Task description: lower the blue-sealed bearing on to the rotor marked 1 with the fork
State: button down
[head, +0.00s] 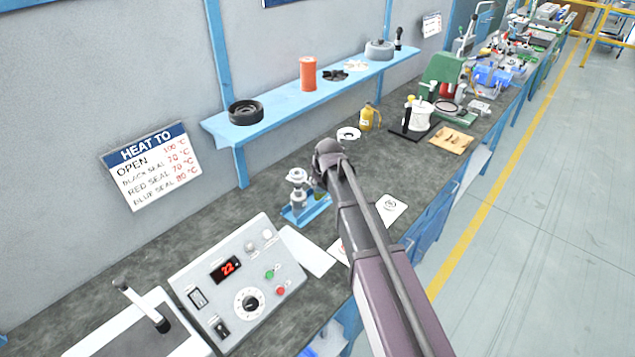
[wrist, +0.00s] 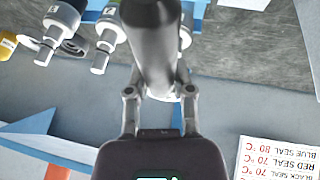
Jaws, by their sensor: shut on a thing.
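My gripper (head: 327,160) is above the bench, just right of a small blue stand (head: 310,214) with upright metal rotors (head: 297,178). In the wrist view my gripper (wrist: 160,92) is shut on a dark rounded handle (wrist: 152,45), which looks like the fork's. The fork's far end is hidden. Pale metal rotor shafts (wrist: 105,45) show left of the handle in the wrist view. I cannot read a mark 1 on any rotor. I cannot make out the blue-sealed bearing or whether the fork carries it.
A control box (head: 238,282) reading 22 stands at the front left beside a heater (head: 135,330). A wall sign (head: 150,165) lists seal temperatures. A blue shelf (head: 285,105) hangs behind. A white card (head: 390,208) lies right of my arm; a yellow bottle (head: 370,117) stands farther back.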

notch_tip(320, 180, down, 6)
jog(key=b, duration=0.6)
jog(key=shift+f, duration=0.25)
dwell(5.4)
jog(key=shift+s+d, duration=1)
jog(key=shift+d, duration=0.2)
